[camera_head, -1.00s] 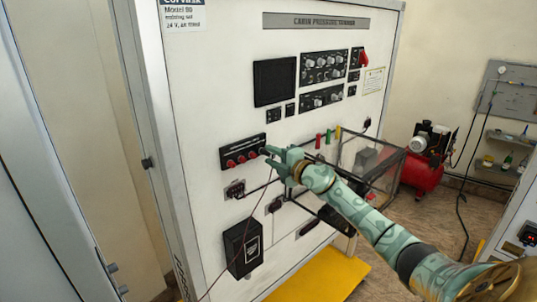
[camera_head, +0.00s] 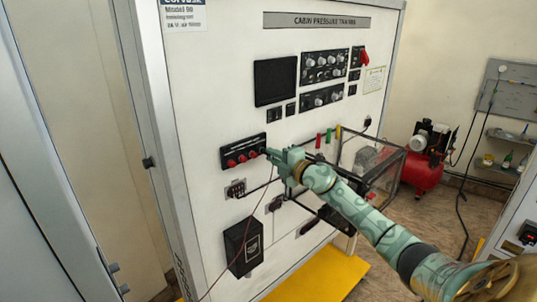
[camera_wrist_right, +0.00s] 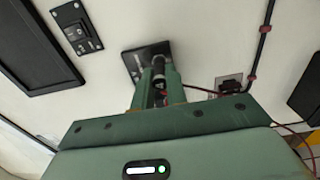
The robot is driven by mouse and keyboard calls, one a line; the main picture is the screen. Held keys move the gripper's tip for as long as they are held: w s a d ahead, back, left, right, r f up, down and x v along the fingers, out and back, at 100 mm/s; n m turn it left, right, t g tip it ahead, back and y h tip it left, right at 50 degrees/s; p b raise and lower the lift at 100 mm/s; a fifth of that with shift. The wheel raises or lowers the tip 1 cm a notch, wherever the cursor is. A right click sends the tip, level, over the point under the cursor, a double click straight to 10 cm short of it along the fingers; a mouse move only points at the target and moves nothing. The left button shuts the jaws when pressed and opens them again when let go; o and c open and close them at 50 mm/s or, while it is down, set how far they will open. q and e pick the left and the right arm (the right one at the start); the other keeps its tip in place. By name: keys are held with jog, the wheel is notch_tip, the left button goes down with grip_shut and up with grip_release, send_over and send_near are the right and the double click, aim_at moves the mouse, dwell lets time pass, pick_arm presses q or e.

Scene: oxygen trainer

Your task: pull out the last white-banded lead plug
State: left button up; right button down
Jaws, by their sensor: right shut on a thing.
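A black socket strip (camera_head: 243,151) with several red sockets or plugs sits on the white trainer panel. My right gripper (camera_head: 270,154) is at the strip's right end. In the right wrist view, the gripper (camera_wrist_right: 158,88) is shut on a dark lead plug (camera_wrist_right: 158,78) with a small pale and red part between the fingers. Behind it is a dark plate (camera_wrist_right: 133,62) on the panel; I cannot tell whether the plug still touches it. A thin dark red lead (camera_head: 262,203) hangs below the gripper. My left gripper is not in view.
A small connector block (camera_head: 236,189) and a black box (camera_head: 243,246) are on the panel below the strip. A clear case (camera_head: 376,165) juts out at the right, with a red compressor (camera_head: 422,170) beyond. A yellow platform (camera_head: 322,279) lies at the panel's foot.

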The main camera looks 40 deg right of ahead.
jog(key=shift+s+d+p, duration=0.15)
jog(key=shift+s+p, duration=0.35)
jog(key=shift+s, duration=0.75)
jog(key=shift+s+d+p, duration=0.1)
jog(key=shift+s+p, duration=0.35)
jog(key=shift+s, duration=0.8)
